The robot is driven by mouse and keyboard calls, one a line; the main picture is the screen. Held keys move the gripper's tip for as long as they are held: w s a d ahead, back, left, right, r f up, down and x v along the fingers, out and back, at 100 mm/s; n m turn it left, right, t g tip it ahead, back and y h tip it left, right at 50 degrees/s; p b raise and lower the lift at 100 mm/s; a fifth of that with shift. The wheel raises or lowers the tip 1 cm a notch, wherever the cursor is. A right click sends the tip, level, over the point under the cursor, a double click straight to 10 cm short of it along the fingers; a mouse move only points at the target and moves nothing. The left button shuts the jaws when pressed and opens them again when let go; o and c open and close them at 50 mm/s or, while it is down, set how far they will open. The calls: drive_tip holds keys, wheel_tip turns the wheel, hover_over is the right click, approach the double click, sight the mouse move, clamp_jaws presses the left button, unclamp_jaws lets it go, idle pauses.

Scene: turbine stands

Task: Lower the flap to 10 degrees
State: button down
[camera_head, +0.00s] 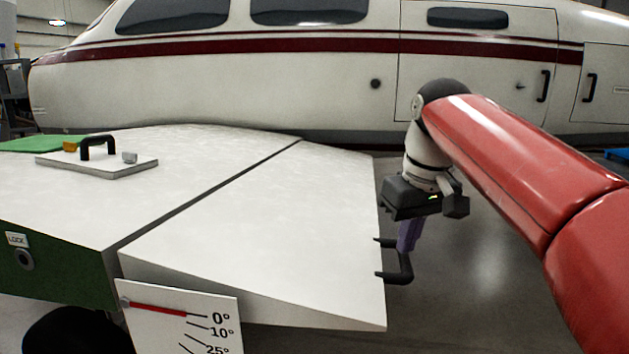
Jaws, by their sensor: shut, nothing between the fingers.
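The flap (260,230) is the white panel right of the dark gap in the wing. A dark handle (407,268) sticks out from its right edge. A white gauge plate (205,338) at the lower left has marks for 0°, 10° and 25°. Its red pointer (158,308) lines up with the 0° mark. My gripper (406,249) points down beside the flap's right edge, at the handle. Its purple fingers are shut and empty. I cannot tell whether they touch the handle, and the fingertips are partly hard to make out.
A knob (24,259) under a LOCK label is on the wing's green end face. A plate with a black handle (98,148) lies on the wing's fixed part. The white aircraft body (250,85) stands behind. Grey floor right of the flap is clear.

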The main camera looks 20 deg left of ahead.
sight(404, 259)
drive_tip(key=shift+f, duration=0.1)
drive_tip(key=shift+f+b, duration=0.6)
drive_tip(key=shift+f, duration=0.15)
drive_tip(key=shift+s+a+f+b, duration=0.15)
drive_tip(key=shift+f+b, duration=0.55)
drive_tip(key=shift+f, duration=0.3)
drive_tip(key=shift+s+a+f+b, duration=0.1)
drive_tip(key=shift+f+b, duration=0.55)
drive_tip(key=shift+f, duration=0.45)
drive_tip(key=shift+f, duration=0.2)
wheel_tip(404, 259, up, 8)
drive_tip(key=p, duration=0.8)
drive_tip(key=shift+r, duration=1.1)
